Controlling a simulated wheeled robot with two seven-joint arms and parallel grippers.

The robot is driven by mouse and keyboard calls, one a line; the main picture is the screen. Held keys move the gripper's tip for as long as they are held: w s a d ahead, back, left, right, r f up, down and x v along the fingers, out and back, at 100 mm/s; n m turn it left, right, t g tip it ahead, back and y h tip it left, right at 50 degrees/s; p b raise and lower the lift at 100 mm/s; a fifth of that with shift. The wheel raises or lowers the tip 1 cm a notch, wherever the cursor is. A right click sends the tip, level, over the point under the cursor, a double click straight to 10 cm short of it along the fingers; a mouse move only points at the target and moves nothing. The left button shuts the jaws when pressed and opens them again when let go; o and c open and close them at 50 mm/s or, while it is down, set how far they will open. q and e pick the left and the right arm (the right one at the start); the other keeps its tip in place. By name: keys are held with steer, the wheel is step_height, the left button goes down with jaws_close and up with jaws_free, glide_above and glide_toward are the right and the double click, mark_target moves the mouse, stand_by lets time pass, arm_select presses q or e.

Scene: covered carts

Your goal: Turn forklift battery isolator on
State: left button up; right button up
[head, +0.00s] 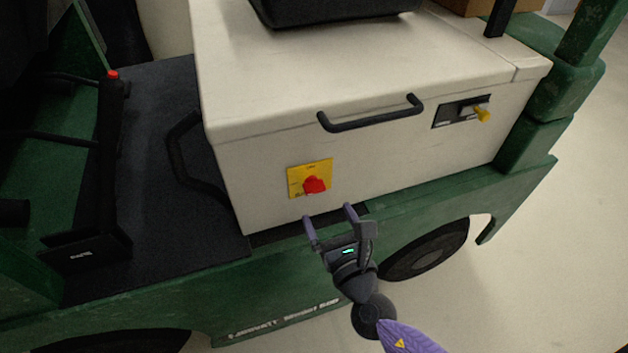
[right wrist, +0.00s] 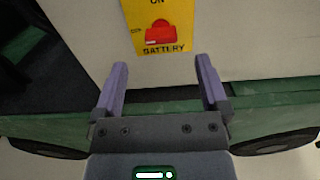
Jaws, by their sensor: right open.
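The battery isolator is a red rotary knob (head: 314,184) on a yellow plate (head: 296,180), set in the front face of the forklift's cream battery cover. In the right wrist view the red knob (right wrist: 161,32) sits on the yellow plate (right wrist: 158,7), which reads "ON" above and "BATTERY" below. My right gripper (head: 330,213) is open and empty, just below the plate and apart from the knob. In the right wrist view its two purple fingers (right wrist: 160,75) point up, one to each side below the plate. My left gripper is not in view.
A black handle (head: 372,118) is on the cream cover (head: 300,80), above and right of the plate. A yellow key-like part (head: 482,113) sticks out of a black panel farther right. The green chassis (head: 270,275) and a wheel (head: 425,250) lie below.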

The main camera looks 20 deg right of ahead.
mark_target(316, 191)
steer(key=w, duration=0.6)
steer(key=shift+w+a+f+b, duration=0.1)
steer(key=shift+w+a+b, duration=0.1)
steer(key=shift+b, duration=0.15)
steer(key=shift+w, duration=0.3)
steer(key=c, duration=0.7)
jaws_close()
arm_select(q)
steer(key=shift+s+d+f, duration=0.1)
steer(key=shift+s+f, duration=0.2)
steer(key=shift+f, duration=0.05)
